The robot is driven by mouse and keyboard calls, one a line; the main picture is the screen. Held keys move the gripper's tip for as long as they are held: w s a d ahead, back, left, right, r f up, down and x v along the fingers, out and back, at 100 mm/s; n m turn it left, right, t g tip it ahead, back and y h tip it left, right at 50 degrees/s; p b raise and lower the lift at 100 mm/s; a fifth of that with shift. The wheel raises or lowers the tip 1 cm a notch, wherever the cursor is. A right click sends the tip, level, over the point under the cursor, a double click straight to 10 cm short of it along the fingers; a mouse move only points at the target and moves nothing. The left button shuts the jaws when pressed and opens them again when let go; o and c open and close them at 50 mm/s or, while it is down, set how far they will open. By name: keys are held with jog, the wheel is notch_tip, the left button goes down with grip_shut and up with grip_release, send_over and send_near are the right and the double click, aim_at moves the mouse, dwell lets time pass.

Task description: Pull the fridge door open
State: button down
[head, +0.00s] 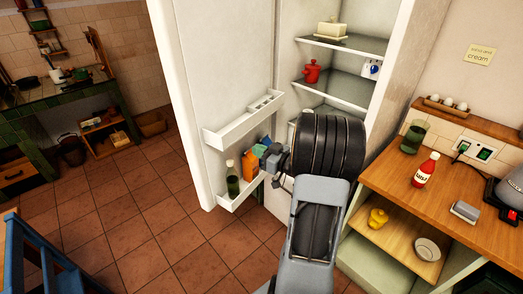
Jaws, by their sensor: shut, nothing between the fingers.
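The white fridge door (222,72) stands wide open, swung to the left, with its inner face and shelves showing. The fridge (325,112) is open behind my arm, and its shelves show. My gripper (266,156) is in front of the inner side of the door, beside the lower door shelf (225,202). It is shut with nothing in it. I cannot tell whether it touches the door. The door's handle is hidden, and my arm hides the lower part of the fridge.
The lower door shelf holds a green bottle (233,178) and an orange carton (240,151). A red pot (312,71) and a butter dish (331,28) stand inside the fridge. A wooden counter (385,180) with a ketchup bottle (425,169) is at right. Tiled floor (130,215) is clear at left.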

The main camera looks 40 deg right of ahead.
aim_at(230, 139)
jog(key=p+x, duration=0.2)
jog(key=x, duration=0.8)
jog(key=shift+p, duration=0.3)
jog(key=shift+w+f, duration=0.1)
